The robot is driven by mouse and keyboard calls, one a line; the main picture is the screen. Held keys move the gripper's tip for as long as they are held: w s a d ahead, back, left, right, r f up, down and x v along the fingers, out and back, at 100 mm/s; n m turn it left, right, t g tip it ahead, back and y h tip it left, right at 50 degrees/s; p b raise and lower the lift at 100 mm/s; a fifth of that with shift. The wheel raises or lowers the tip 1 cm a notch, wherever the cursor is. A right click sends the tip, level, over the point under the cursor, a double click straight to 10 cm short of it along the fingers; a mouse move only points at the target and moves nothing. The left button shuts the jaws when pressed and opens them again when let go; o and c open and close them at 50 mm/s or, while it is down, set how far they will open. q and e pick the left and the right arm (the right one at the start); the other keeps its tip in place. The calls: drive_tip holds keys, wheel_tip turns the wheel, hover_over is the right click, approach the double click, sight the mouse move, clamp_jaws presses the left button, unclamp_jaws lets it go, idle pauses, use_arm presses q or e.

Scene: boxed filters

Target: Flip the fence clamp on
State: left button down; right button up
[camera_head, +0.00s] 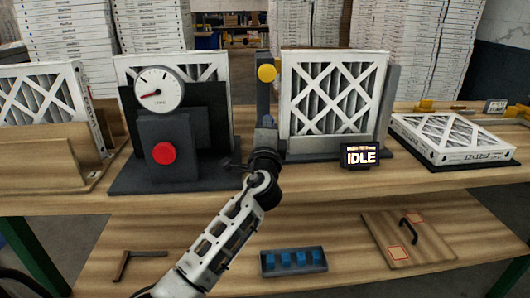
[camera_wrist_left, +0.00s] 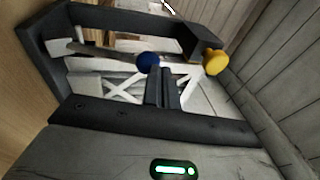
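A boxed filter with white lattice (camera_head: 332,98) stands upright in a dark fixture, right of centre in the head view. A grey upright with a yellow knob (camera_head: 266,73) stands at its left side; which part is the fence clamp I cannot tell for sure. My left gripper (camera_head: 267,122) is in front of this upright, below the yellow knob. In the left wrist view, a blue knob (camera_wrist_left: 148,60) lies just beyond the dark fingers (camera_wrist_left: 166,90), and a yellow knob (camera_wrist_left: 215,62) is to the right. The fingers look close together; any grip is hidden. My right gripper is out of view.
A display (camera_head: 361,156) reads IDLE. A gauge (camera_head: 159,88) and red button (camera_head: 164,153) stand at left. A filter (camera_head: 452,138) lies flat at right. On the lower shelf are a tray of blue blocks (camera_head: 293,271) and a handled board (camera_head: 378,226).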

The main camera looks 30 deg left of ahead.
use_arm(q)
drive_tip(key=shift+s+a+r+x, duration=0.1)
drive_tip(key=shift+r+x, duration=0.05)
drive_tip(key=shift+x, duration=0.6)
drive_tip(key=shift+s+a+r+x, duration=0.1)
drive_tip(key=shift+x, duration=0.7)
drive_tip(key=shift+s+a+r+x, duration=0.1)
drive_tip(key=shift+r+x, duration=0.05)
drive_tip(key=shift+x, duration=0.6)
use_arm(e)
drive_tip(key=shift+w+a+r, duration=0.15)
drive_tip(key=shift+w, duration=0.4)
use_arm(q)
drive_tip(key=shift+s+d+r+p, duration=0.25)
drive_tip(key=shift+s+d+p, duration=0.05)
drive_tip(key=shift+s, duration=0.05)
drive_tip(key=s+d+r, duration=0.2)
drive_tip(key=s, duration=0.3)
drive_tip(key=s+d+r+p, duration=0.1)
drive_tip(key=s+d+r, duration=0.1)
drive_tip(key=s, duration=0.4)
drive_tip(key=shift+d+r+p, duration=0.2)
drive_tip(key=shift+d+p, duration=0.1)
drive_tip(key=shift+d, duration=0.35)
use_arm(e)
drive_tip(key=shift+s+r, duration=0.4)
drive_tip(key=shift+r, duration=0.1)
